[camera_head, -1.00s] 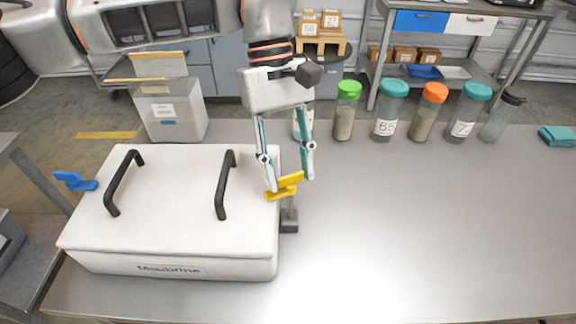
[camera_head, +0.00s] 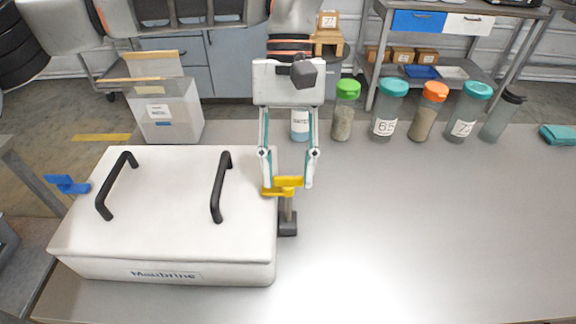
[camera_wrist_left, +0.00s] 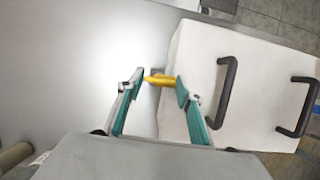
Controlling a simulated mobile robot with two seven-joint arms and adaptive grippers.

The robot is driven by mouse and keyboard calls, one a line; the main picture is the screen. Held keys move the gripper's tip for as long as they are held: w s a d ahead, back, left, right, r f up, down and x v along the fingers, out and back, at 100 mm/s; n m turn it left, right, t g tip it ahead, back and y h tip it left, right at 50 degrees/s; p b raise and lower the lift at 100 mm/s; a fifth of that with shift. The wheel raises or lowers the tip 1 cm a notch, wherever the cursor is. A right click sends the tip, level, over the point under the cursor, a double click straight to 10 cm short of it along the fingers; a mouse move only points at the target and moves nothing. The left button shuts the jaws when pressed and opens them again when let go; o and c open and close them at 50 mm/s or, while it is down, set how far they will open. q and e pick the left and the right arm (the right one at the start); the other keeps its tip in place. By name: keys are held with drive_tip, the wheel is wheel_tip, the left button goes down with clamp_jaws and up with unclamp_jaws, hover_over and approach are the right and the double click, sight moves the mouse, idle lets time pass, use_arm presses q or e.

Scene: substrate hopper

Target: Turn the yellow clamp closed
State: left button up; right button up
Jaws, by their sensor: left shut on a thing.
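The yellow clamp (camera_head: 289,181) sits on the right side of the white hopper box (camera_head: 165,215), above a dark grey bracket (camera_head: 288,224). It also shows in the left wrist view (camera_wrist_left: 158,79), beside the box's edge. My left gripper (camera_head: 287,185) reaches down from above with one finger on each side of the clamp's upper yellow bar, shut on it. In the left wrist view its fingertips (camera_wrist_left: 160,82) lie at either end of the yellow piece. The exact contact is small and hard to see. My right gripper is not in view.
Two black handles (camera_head: 221,187) stand on the box lid, and a blue clamp (camera_head: 68,184) is at its left side. Several lidded bottles (camera_head: 391,108) line the back of the table (camera_head: 420,220). A clear bin (camera_head: 168,110) stands behind the box.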

use_arm(q)
drive_tip(key=shift+r, duration=0.1)
drive_tip(key=o, duration=1.1)
drive_tip(key=v, duration=1.2)
